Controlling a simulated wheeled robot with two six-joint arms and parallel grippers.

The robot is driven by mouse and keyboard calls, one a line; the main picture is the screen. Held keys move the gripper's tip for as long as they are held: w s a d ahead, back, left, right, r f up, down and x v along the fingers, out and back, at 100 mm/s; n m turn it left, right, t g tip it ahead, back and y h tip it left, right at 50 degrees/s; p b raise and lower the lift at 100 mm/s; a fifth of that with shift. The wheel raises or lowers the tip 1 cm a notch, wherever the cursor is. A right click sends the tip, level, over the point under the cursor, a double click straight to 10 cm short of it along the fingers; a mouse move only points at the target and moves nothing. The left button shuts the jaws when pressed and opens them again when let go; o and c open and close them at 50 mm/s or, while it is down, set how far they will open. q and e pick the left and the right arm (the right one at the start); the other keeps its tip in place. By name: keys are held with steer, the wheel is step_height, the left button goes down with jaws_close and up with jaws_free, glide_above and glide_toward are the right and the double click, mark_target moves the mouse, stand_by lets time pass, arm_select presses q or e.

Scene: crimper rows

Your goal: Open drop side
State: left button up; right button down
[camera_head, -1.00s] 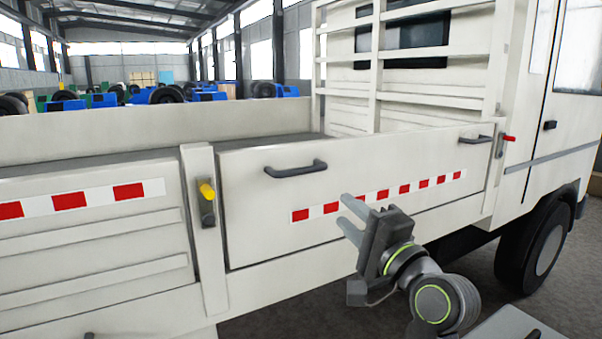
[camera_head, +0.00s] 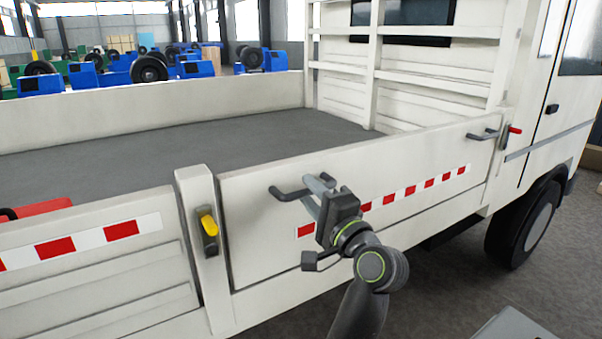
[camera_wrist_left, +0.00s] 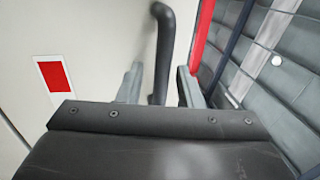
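The white drop side (camera_head: 400,165) with a red-and-white strip stands upright and closed along the truck bed. Its near dark grey handle (camera_head: 275,192) is partly hidden behind my left gripper (camera_head: 308,187), which is open at it. In the left wrist view the handle (camera_wrist_left: 163,40) rises between the two open fingers (camera_wrist_left: 158,86), with gaps visible beside it; contact cannot be told. A second handle (camera_head: 480,136) is near the cab. A latch with a yellow grip (camera_head: 208,226) is on the left post, and a red-gripped latch (camera_head: 514,130) on the right. My right gripper is out of view.
The truck bed floor (camera_head: 230,140) looks empty behind the drop side. A red object (camera_head: 40,209) shows behind the neighbouring side panel (camera_head: 100,265) at left. The front wheel (camera_head: 525,225) is at right. Open floor (camera_head: 440,290) lies before the truck.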

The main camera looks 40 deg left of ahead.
arm_select(q)
steer(key=shift+w+a+r, duration=0.2)
steer(key=shift+w+a, duration=0.05)
steer(key=shift+a, duration=0.3)
steer(key=shift+c, duration=0.3)
jaws_close()
